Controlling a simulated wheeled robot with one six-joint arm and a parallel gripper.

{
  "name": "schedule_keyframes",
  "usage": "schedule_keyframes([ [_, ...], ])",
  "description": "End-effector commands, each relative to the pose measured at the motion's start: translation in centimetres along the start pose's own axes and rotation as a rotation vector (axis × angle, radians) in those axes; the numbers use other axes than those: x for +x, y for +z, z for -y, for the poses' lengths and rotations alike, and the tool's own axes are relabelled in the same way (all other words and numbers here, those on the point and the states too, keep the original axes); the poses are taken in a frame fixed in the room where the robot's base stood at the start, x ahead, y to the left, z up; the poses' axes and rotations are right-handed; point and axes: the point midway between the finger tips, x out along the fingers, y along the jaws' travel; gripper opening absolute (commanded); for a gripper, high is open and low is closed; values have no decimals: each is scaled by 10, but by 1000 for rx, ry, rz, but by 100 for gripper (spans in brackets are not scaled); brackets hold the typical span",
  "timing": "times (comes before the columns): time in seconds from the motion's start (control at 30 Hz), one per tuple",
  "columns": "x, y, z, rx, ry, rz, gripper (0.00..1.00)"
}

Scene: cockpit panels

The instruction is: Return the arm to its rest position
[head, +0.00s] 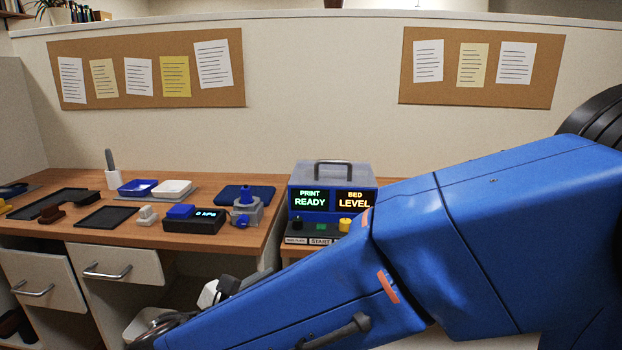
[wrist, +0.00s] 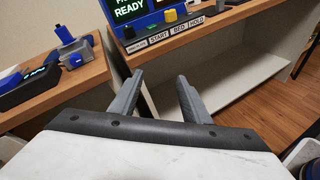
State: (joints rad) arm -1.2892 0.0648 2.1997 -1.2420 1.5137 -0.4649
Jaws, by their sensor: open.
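My blue arm (head: 440,240) reaches across the head view from the right edge to the lower left, in front of the desk. My gripper (wrist: 158,92) shows in the wrist view as two grey fingers, spread apart with nothing between them. They are in front of the printer desk's open shelf space, below the desktop edge. In the head view the gripper is mostly hidden behind the arm, and only small white and dark parts show near the lower middle.
The control box (head: 331,201) reads PRINT READY and BED LEVEL and also shows in the wrist view (wrist: 150,18). Trays, a small display box (head: 194,219) and a grey-blue valve block (head: 246,209) stand on the wooden desk (head: 250,178). Drawers (head: 120,264) are below. Floor shows at right (wrist: 278,108).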

Motion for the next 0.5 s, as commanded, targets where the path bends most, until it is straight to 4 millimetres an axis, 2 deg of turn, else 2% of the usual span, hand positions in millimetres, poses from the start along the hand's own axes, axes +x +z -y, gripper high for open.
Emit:
schedule_keyframes([
  [0.03, 17, 12, 15, 42, -54, -17, 43],
  [0.2, 59, 39, 68, 186, -227, -76, 43],
  [0.4, 92, 64, 132, 379, -418, -136, 43],
  [0.5, 101, 74, 163, 484, -507, -161, 43],
])
